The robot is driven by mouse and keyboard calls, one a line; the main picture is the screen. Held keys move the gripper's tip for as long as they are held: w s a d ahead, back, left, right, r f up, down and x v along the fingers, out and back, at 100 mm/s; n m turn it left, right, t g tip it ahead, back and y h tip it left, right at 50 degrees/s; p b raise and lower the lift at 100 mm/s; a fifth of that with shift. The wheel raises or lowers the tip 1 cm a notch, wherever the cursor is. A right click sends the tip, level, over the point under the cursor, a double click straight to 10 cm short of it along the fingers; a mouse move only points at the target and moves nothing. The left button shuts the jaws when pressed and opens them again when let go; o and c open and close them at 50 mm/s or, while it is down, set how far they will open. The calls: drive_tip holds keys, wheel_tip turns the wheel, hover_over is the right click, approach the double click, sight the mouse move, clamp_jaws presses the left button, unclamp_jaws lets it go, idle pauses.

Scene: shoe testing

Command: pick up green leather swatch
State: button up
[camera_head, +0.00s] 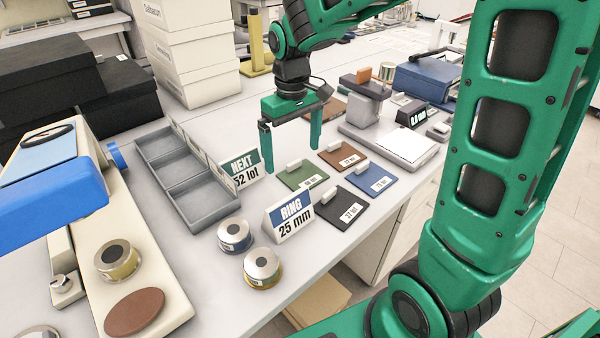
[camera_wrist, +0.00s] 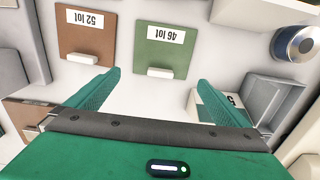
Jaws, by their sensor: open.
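The green leather swatch (camera_head: 299,180) lies flat on the table, with a white tab standing on it and a white label. In the wrist view the green swatch (camera_wrist: 164,52) is just beyond the fingertips, its tab roughly between them. The label there, upside down, seems to read "46 lot". My gripper (camera_head: 291,160) is open and empty, pointing down above the table near the swatch's far side. In the wrist view the open gripper (camera_wrist: 157,82) has nothing between its fingers.
A brown swatch (camera_head: 342,148), a blue swatch (camera_head: 382,182) and a black swatch (camera_head: 325,208) lie close by. A "NEXT 52 lot" sign (camera_head: 243,167) stands left of the green one, a "RING 25 mm" sign (camera_head: 290,215) in front. A grey tray (camera_head: 208,208) is further left.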

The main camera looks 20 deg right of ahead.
drive_tip(key=shift+f, duration=1.4)
drive_tip(key=shift+c, duration=0.6)
drive_tip(key=c, duration=1)
drive_tip(key=shift+r, duration=0.1)
drive_tip(key=shift+r, duration=0.4)
wheel_tip(320, 180, up, 4)
drive_tip(key=shift+f, duration=0.25)
drive_tip(key=w+a+r, duration=0.4)
drive_tip(key=a+r, duration=0.2)
drive_tip(key=a, duration=0.4)
drive_tip(key=shift+a+r, duration=0.3)
drive_tip(key=shift+a, duration=0.1)
